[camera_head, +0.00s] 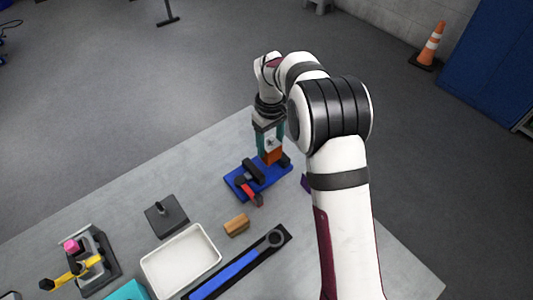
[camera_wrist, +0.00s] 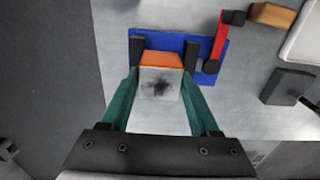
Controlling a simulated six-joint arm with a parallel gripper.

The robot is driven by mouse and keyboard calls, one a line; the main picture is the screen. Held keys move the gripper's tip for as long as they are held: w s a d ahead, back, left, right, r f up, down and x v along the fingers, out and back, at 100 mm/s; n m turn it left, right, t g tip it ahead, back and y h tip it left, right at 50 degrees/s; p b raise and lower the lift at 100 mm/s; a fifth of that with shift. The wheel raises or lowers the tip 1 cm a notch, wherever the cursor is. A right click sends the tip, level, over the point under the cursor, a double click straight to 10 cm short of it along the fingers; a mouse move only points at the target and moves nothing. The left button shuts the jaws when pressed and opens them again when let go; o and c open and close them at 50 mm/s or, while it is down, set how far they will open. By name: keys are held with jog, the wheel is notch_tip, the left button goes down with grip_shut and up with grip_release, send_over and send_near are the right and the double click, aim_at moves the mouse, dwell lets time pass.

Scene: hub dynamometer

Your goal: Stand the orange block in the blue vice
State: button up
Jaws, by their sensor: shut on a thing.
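The orange block (camera_head: 272,156) is held upright by my gripper (camera_head: 269,142). Its pale upper part carries a dark mark and shows in the wrist view (camera_wrist: 160,84), above the orange part (camera_wrist: 162,58). My gripper's teal fingers (camera_wrist: 158,95) are shut on its sides. The blue vice (camera_head: 240,187) has a blue base and two black jaws; its base also shows in the wrist view (camera_wrist: 168,40). The block's lower end is between or just above the jaws; I cannot tell whether it touches the base. A red handle (camera_wrist: 220,40) sticks out of the vice.
A wooden block (camera_head: 236,225), a white tray (camera_head: 150,266), a black holder with a blue bar (camera_head: 238,270) and a grey plate with a post (camera_head: 163,222) stand nearby. A purple thing (camera_head: 305,183) is partly behind my arm. The table edge lies close behind the vice.

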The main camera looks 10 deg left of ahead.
aim_at(266, 154)
jog(key=f, duration=0.2)
jog(key=a+f, duration=0.1)
jog(key=f, duration=0.1)
jog(key=shift+w+a, duration=0.1)
jog(key=shift+f, duration=0.35)
jog(key=shift+f, duration=0.15)
jog(key=o, duration=1.3)
jog(key=shift+f, duration=0.15)
notch_tip(266, 154, up, 13)
jog(key=shift+f, duration=0.15)
jog(key=s+d+r+m, duration=0.5)
jog(key=s+d+r, duration=0.2)
jog(key=s, duration=0.3)
jog(key=s+d+f+m, duration=0.1)
jog(key=s+d+m, duration=0.1)
jog(key=s, duration=0.5)
jog(key=s+d+f+m+y, duration=0.1)
jog(key=s+m, duration=0.3)
jog(key=s, duration=0.4)
jog(key=s+d+f+m, duration=0.1)
jog(key=s+d+m, duration=0.1)
jog(key=s, duration=0.6)
jog(key=shift+s+d+m+y, duration=0.2)
jog(key=shift+d+m+y, duration=0.15)
jog(key=shift+m, duration=0.45)
